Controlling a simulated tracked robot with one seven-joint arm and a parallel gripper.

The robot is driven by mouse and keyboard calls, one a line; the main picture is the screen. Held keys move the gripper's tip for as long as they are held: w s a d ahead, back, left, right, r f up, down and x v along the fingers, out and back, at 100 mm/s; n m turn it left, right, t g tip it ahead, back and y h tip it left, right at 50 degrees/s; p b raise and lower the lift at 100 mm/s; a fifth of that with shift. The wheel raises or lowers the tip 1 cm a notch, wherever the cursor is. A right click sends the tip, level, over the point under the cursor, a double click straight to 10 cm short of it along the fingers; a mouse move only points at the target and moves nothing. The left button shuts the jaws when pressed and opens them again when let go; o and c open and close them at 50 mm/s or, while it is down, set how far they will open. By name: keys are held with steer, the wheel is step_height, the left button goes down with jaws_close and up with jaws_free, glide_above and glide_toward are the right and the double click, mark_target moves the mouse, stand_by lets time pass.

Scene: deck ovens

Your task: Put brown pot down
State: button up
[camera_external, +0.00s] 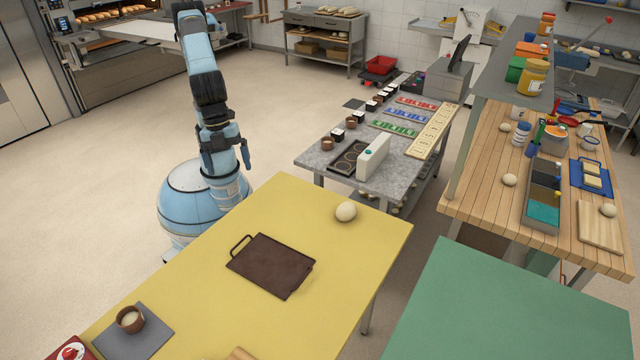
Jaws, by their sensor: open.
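A small brown pot (130,319) with pale contents stands upright on a grey mat (157,336) at the near left of the yellow table (345,270). Other small brown pots (327,144) stand on the grey speckled table (310,158) behind. My gripper (229,170) hangs low in front of my base, beyond the yellow table's far left edge. It is open, with nothing visible between its fingers. It is well apart from the pot on the mat and from the pots on the grey table.
A dark brown tray with a handle (270,265) and a dough ball (346,211) lie on the yellow table. A red item (72,350) sits at its near left corner. A green table (510,310) stands at right. Floor at left is clear.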

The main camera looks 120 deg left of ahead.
steer(key=s+a+r+n+t, duration=0.1)
steer(key=s+a+n, duration=0.3)
steer(key=a, duration=0.6)
steer(key=s+a+r+n+t, duration=0.1)
steer(key=s+a+n, duration=0.1)
steer(key=s+a, duration=0.6)
steer(key=s+a+f+n+t+y, duration=0.1)
steer(key=s+a+f+n, duration=0.3)
steer(key=s+a, duration=0.5)
steer(key=a, duration=0.2)
steer(key=shift+s+a+f, duration=0.2)
steer(key=shift+a+f, duration=0.1)
